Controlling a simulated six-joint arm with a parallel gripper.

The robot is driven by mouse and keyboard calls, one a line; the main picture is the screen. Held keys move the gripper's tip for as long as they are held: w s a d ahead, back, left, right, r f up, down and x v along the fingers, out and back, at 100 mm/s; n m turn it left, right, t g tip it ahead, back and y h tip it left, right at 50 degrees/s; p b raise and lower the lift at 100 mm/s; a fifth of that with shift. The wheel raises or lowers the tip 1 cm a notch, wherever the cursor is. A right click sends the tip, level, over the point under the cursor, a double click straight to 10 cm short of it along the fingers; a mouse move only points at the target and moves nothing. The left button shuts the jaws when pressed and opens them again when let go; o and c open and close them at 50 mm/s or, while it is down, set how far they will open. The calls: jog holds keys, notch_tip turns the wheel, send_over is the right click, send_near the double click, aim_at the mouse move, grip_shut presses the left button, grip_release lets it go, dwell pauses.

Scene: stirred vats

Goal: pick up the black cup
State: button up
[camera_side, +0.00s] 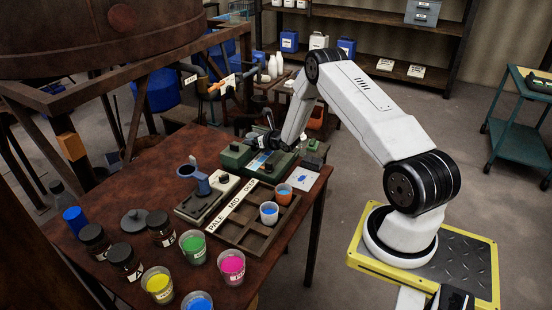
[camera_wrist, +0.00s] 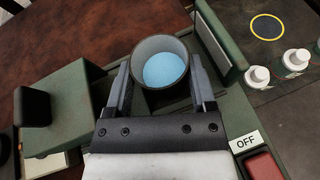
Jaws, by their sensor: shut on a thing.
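A dark grey cup (camera_wrist: 161,65) with pale blue liquid in it sits between my fingers in the wrist view; it looks like the black cup. My gripper (camera_wrist: 161,88) is shut on it, one finger on each side. The cup looks upright, seen from above. In the side view my gripper (camera_side: 268,140) is low over the green device at the back of the brown table, and I cannot make out the cup clearly there. Whether its base touches the device cannot be told.
Cups of green (camera_side: 192,246), pink (camera_side: 231,267) and yellow paint (camera_side: 158,284) stand in front. A green block (camera_wrist: 62,112) and a red switch (camera_wrist: 263,167) flank my gripper.

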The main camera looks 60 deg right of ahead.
jog(key=shift+r, duration=0.55)
jog(key=s+a+r, duration=0.6)
jog(key=s+r, duration=0.5)
jog(key=s, duration=0.1)
jog(key=shift+s+a, duration=0.2)
jog(key=shift+a, duration=0.1)
